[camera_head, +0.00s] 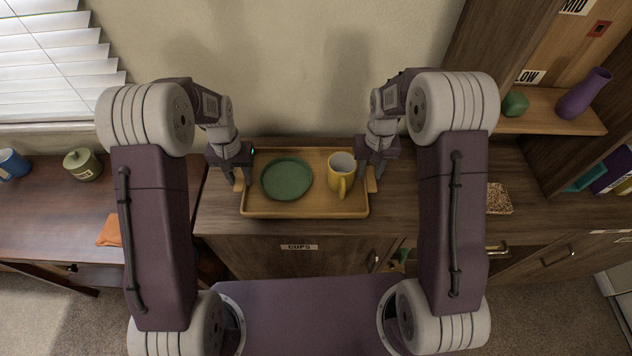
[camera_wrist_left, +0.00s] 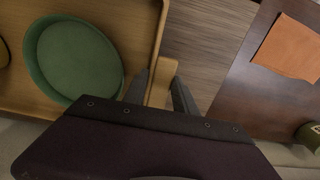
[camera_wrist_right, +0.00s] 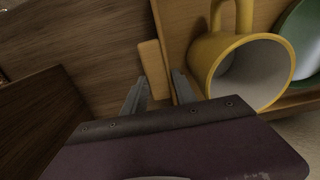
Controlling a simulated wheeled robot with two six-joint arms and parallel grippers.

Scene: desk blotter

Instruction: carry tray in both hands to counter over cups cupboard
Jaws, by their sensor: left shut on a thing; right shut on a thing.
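The wooden tray (camera_head: 305,211) is over the counter (camera_head: 222,215) above the cupboard labelled CUPS (camera_head: 299,247). I cannot tell whether it rests on the counter or hangs just above it. A green plate (camera_head: 287,179) and a yellow mug (camera_head: 336,178) stand on the tray, the mug upright to the right of the plate. My left gripper (camera_head: 238,180) is shut on the tray's left handle (camera_wrist_left: 160,84). My right gripper (camera_head: 371,178) is shut on the tray's right handle (camera_wrist_right: 154,70). The tray looks about level.
A darker desk at the left (camera_head: 40,215) holds a blue mug (camera_head: 12,164), a green pot (camera_head: 82,165) and an orange cloth (camera_head: 110,231). A speckled block (camera_head: 498,198) lies on the counter right of the tray. Shelves with a purple vase (camera_head: 583,93) rise at the right.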

